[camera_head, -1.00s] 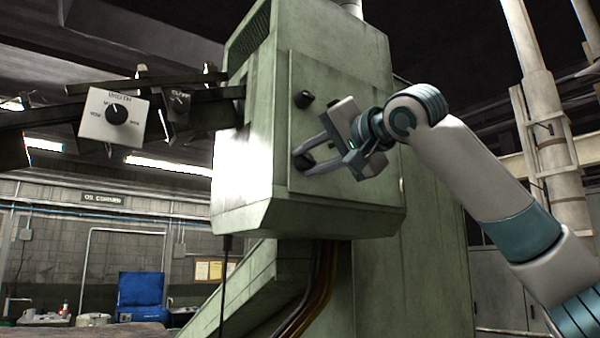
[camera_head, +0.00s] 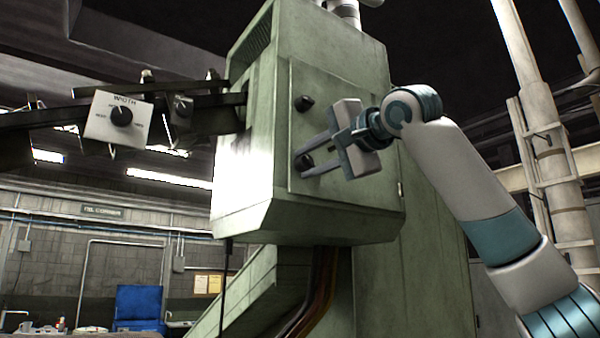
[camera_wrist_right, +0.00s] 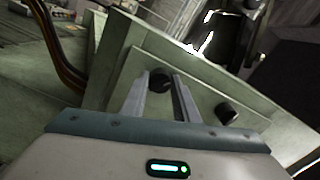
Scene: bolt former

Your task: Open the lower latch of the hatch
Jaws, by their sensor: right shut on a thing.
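The hatch (camera_head: 343,95) is a flat green panel on the green machine housing, and it looks closed. Two dark round latches sit along its left side, the upper latch (camera_head: 304,103) and the lower latch (camera_head: 304,161). My right gripper (camera_head: 303,160) reaches in from the right with its two fingers at the lower latch, one above and one below, shut on it. In the right wrist view the lower latch (camera_wrist_right: 160,80) shows between the fingertips (camera_wrist_right: 157,82), and the upper latch (camera_wrist_right: 227,112) stands free to the right. My left gripper is not in view.
A control box with a dial (camera_head: 120,116) hangs on dark arms left of the housing. Cables (camera_head: 318,290) run down below it. Pale pipes (camera_head: 560,160) stand at the right. A blue bin (camera_head: 138,305) is far back at the lower left.

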